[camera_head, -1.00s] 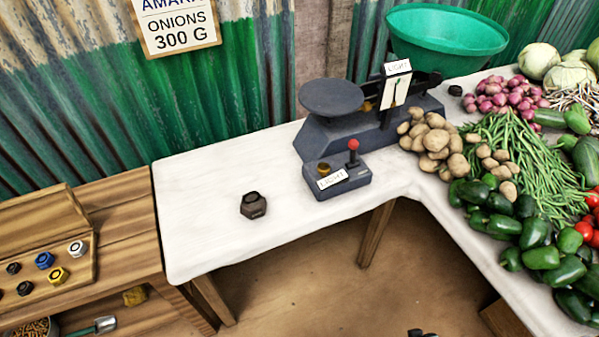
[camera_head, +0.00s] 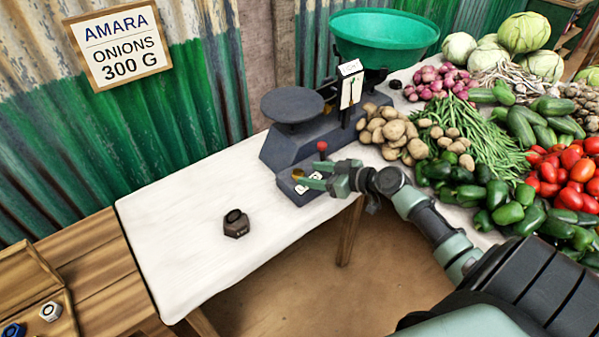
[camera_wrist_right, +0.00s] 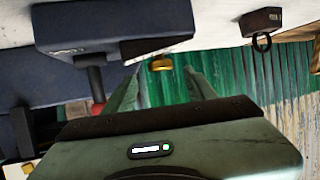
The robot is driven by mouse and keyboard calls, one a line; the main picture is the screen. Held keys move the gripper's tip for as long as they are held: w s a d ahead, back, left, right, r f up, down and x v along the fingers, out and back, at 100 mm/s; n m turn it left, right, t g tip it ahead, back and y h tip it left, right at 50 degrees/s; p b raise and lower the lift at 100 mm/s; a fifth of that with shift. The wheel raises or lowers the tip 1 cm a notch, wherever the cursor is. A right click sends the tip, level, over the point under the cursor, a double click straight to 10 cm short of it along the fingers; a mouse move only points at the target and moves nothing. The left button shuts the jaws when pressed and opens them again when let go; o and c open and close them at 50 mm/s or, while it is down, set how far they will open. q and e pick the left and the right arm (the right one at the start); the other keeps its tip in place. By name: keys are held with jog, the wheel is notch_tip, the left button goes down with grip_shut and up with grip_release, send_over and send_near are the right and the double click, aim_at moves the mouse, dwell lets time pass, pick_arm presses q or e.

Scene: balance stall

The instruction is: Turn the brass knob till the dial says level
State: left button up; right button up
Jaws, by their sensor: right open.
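The dark grey balance scale (camera_head: 290,150) stands on the white-topped table, with a flat round plate on the left and a green pan on the right. Its white dial card (camera_head: 351,91) is upright, but I cannot read where its pointer stands. The brass knob (camera_head: 298,175) is on the low box in front, beside a red-topped lever (camera_head: 322,148). My right gripper (camera_head: 308,177) is open, with its fingertips close around or just short of the knob. In the right wrist view the brass knob (camera_wrist_right: 162,62) shows between the open fingers. My left gripper is out of view.
A dark hexagonal weight (camera_head: 236,224) stands on the bare left part of the table (camera_head: 180,225). Potatoes (camera_head: 390,130), green beans and peppers crowd the right. A wooden tray with weights is at the lower left. An onions 300 g sign hangs behind.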

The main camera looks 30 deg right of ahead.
aim_at(298, 173)
jog(key=shift+x, duration=2.05)
jog(key=shift+a, duration=0.1)
grip_shut()
jog(key=shift+a+r+m+h+p, duration=0.15)
jog(key=shift+m+h+p, duration=0.15)
jog(key=shift+p, duration=0.6)
jog(key=m+h+p, duration=0.2)
jog(key=p, duration=0.3)
jog(key=m+h+p, duration=0.2)
jog(key=h+p, duration=0.1)
jog(key=p, duration=0.2)
jog(key=a+m+h+p, duration=0.1)
jog(key=m+h+p, duration=0.1)
jog(key=p, duration=0.3)
jog(key=shift+r+m+h+p, duration=0.1)
jog(key=shift+m+h+p, duration=0.3)
jog(key=shift+m, duration=0.1)
jog(key=shift+f+m+h+p, duration=0.2)
jog(key=shift+m+h+p, duration=0.45)
jog(key=shift+h, duration=0.15)
grip_release()
